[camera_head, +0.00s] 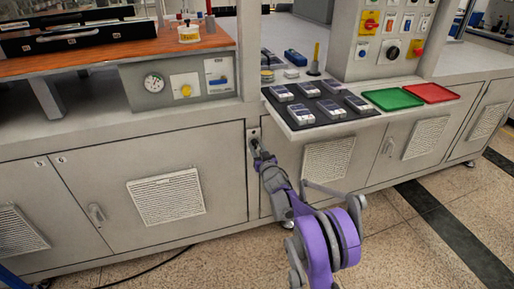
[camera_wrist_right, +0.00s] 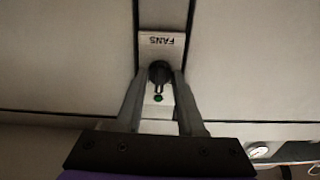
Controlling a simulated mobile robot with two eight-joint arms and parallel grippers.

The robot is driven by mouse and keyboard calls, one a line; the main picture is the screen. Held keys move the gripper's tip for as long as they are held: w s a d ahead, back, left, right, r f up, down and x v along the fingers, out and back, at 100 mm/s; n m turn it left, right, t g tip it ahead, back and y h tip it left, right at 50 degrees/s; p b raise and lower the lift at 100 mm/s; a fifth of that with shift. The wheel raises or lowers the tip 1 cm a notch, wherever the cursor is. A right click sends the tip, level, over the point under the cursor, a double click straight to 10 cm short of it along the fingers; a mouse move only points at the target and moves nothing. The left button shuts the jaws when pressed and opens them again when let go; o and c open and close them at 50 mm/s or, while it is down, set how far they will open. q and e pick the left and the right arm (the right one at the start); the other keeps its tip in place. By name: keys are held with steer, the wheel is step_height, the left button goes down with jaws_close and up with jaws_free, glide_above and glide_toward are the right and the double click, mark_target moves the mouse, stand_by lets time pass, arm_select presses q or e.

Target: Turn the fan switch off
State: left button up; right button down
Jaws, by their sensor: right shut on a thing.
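The fan switch is a small pale plate on the narrow cabinet post below the worktop, seen in the head view (camera_head: 253,134). In the right wrist view its plate (camera_wrist_right: 162,43) bears an upside-down label reading FANS, a dark round knob (camera_wrist_right: 160,70) and a small green light (camera_wrist_right: 158,98). My right gripper (camera_head: 256,148) reaches the switch from the front. In the wrist view its two fingers (camera_wrist_right: 160,76) are shut on the knob, one on each side. The fingers hide the knob's edges. My left gripper is not in view.
A dark mat (camera_head: 318,112) with several small devices sits on a ledge just right of and above my right gripper. A green tray (camera_head: 393,99) and a red tray (camera_head: 432,92) lie further right. Cabinet doors with vents (camera_head: 166,197) flank the post; open floor lies in front.

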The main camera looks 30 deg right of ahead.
steer(key=n, duration=0.4)
steer(key=shift+n, duration=0.3)
steer(key=n, duration=0.4)
steer(key=shift+n, duration=0.4)
steer(key=c, duration=0.9)
jaws_free()
steer(key=shift+s, duration=0.15)
steer(key=p+v, duration=0.1)
steer(key=v, duration=0.9)
steer(key=shift+s, duration=0.3)
